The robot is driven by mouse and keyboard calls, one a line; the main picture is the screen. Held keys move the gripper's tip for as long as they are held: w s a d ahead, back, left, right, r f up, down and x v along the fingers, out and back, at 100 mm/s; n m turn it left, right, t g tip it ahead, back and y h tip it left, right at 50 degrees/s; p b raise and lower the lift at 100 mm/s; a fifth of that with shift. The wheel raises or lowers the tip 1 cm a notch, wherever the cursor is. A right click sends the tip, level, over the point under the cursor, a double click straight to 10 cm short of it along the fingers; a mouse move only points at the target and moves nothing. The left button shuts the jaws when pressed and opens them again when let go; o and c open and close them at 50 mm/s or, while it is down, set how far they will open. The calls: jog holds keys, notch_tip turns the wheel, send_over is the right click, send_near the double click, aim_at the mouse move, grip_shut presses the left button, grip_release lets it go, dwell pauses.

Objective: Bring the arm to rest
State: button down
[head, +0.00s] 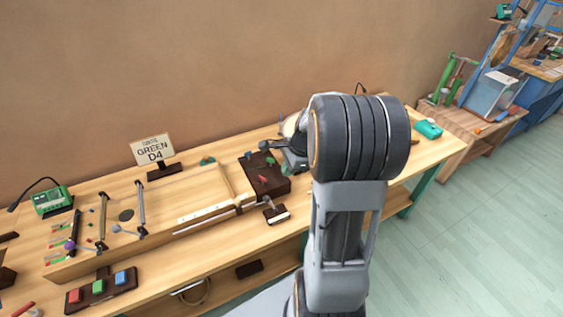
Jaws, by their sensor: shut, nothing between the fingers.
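My arm (346,235) rises in the middle of the head view, with its large dark ribbed joint (358,137) at the top, in front of the right part of the bench. I cannot make out my gripper or its fingertips; the joint hides what lies behind it. A grey part (294,157) shows just left of the joint, partly covered, and I cannot tell what it is.
A long wooden bench (215,228) carries bars, mallets, a dark block with coloured pieces (264,174), a sign (153,148), coloured buttons (98,287) and green devices (53,201). A second bench (470,122) stands far right. The floor (480,225) at right is clear.

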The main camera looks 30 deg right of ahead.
jog(key=s+a+r+n+t+h, duration=0.1)
jog(key=s+a+r+n, duration=0.4)
jog(key=n, duration=0.5)
jog(key=s+a+r+n+t+h, duration=0.1)
jog(key=s+a+r+n+h, duration=0.1)
jog(key=s+a+r+n, duration=0.4)
jog(key=a+n, duration=0.3)
jog(key=n, duration=0.1)
jog(key=shift+s+a+t, duration=0.15)
jog(key=shift+s+t, duration=0.05)
jog(key=shift+t, duration=0.1)
